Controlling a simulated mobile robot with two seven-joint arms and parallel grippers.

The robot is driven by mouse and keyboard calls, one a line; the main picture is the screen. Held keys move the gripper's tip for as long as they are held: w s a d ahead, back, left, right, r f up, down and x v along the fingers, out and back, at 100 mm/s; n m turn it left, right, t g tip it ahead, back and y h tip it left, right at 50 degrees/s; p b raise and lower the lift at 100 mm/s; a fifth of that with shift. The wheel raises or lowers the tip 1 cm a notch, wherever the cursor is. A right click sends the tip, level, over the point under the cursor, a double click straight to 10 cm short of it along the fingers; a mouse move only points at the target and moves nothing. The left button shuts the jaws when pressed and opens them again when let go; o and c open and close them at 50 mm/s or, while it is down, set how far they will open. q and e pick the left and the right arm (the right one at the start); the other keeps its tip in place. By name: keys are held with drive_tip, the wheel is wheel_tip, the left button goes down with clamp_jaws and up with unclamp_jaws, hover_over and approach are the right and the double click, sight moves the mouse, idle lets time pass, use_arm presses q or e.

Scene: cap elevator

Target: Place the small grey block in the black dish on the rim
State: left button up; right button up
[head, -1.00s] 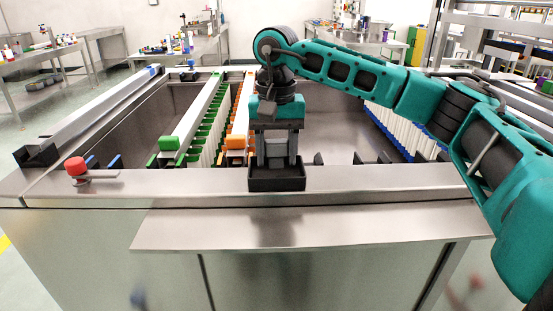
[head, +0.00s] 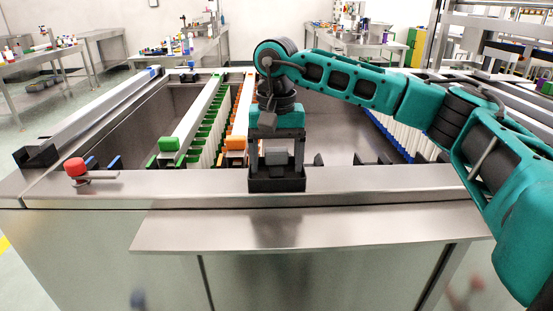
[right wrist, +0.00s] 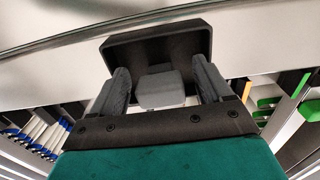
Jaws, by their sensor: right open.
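The black dish (head: 277,184) sits on the steel front rim of the machine, near its middle. It also shows in the right wrist view (right wrist: 190,42). The small grey block (head: 277,158) stands at the dish, its lower part hidden by the dish's front wall. In the right wrist view the block (right wrist: 160,90) lies between the fingers with a gap on each side. My right gripper (head: 278,165) is open, pointing down over the dish, with a finger on either side of the block. My left gripper is not in view.
A red button (head: 75,167) stands on the rim at the left. Rails with a green end (head: 169,144) and an orange end (head: 235,143) lie just left of my gripper. The rim right of the dish is clear (head: 390,178).

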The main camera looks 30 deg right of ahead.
sight(276, 151)
use_arm(q)
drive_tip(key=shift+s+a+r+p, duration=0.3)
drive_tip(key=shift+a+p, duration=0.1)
drive_tip(key=shift+p, duration=0.45)
use_arm(e)
wheel_tip(276, 151, up, 12)
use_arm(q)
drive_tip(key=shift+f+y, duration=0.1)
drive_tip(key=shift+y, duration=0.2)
